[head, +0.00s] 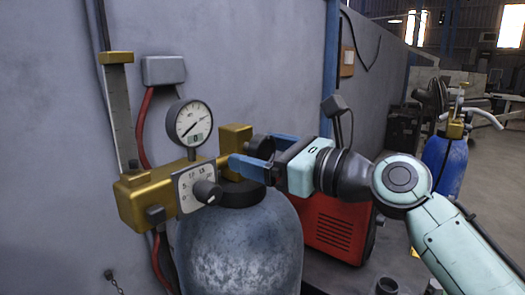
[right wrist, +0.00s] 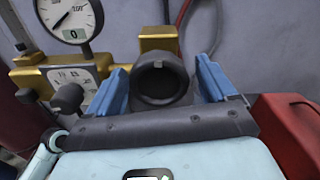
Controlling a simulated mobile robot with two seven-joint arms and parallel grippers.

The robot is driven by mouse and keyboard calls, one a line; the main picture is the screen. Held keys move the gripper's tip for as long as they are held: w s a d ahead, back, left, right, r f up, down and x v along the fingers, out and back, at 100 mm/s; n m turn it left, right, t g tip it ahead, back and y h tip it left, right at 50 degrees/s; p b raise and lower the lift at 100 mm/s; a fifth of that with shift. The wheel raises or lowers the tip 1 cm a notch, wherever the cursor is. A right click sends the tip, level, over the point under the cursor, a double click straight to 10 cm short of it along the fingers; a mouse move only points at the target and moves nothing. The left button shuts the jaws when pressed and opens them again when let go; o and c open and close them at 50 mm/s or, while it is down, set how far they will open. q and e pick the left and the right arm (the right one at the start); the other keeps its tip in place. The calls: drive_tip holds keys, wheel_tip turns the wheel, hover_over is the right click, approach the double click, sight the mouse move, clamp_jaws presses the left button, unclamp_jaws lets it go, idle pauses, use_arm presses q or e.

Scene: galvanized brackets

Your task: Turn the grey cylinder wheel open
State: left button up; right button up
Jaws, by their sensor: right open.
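The grey gas cylinder (head: 240,245) stands upright by the wall, with a brass regulator block (head: 150,195) at its top. Its dark wheel (head: 262,146) shows beside the brass, partly hidden by my gripper. In the right wrist view the wheel (right wrist: 161,84) is a dark round cup with a small notch mark at its top. My right gripper (head: 255,152) is open, with one blue finger on each side of the wheel. In the right wrist view gaps show between the wheel and both fingers. My left gripper is not in view.
A pressure gauge (head: 189,123) and a dial with a black knob (head: 207,191) sit left of the wheel. A red machine (head: 337,228) stands behind my right gripper. A blue cylinder (head: 445,163) stands farther right. Red hoses run down the wall.

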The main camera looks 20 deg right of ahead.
drive_tip(key=c, duration=1)
